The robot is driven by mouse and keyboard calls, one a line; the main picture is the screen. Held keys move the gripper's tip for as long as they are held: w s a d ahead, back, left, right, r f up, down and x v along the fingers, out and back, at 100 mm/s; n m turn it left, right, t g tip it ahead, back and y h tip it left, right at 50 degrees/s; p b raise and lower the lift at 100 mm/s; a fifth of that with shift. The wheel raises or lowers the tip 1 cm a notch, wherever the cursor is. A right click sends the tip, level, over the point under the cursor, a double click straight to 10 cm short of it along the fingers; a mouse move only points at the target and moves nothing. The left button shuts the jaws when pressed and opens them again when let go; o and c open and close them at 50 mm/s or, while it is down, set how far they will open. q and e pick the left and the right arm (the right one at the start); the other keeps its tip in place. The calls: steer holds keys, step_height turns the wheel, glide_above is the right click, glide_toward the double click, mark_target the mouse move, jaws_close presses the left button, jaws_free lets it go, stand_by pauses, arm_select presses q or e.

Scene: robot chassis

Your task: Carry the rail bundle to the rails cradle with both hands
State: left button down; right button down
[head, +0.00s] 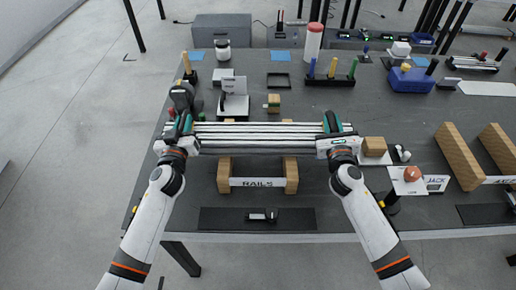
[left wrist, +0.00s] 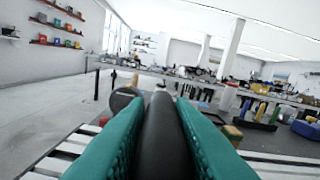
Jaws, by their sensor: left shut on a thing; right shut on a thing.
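The rail bundle (head: 260,134) is a set of long pale rails lying side by side, held level across the picture in the head view. My left gripper (head: 184,126) is shut on its left end, and my right gripper (head: 333,124) is shut on its right end. The rails cradle (head: 258,182), two wooden blocks joined by a strip marked RAILS, stands on the table just nearer than the bundle. The bundle appears above the table; its exact height is unclear. In the left wrist view the green fingers (left wrist: 155,125) close around a dark part, with pale rails on both sides.
A wooden block (head: 374,146) and a red-topped item (head: 411,174) are by my right gripper. A dark mat (head: 225,218) lies along the front edge. Pegs in a rack (head: 330,81) stand behind.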

arm_select(q)
steer(key=c, duration=1.6)
jaws_free()
steer(key=shift+d, duration=0.1)
arm_select(e)
steer(key=c, duration=1.6)
jaws_free()
steer(key=shift+a+f, duration=0.15)
steer(key=shift+f, duration=0.05)
arm_select(q)
steer(key=o, duration=0.3)
steer(key=shift+s+r, duration=0.1)
arm_select(e)
steer(key=o, duration=0.3)
steer(key=shift+s+r, duration=0.1)
steer(key=shift+s, duration=0.05)
arm_select(q)
steer(key=shift+o, duration=0.2)
steer(key=shift+s, duration=0.1)
arm_select(e)
steer(key=shift+o, duration=0.3)
steer(key=shift+r, duration=0.15)
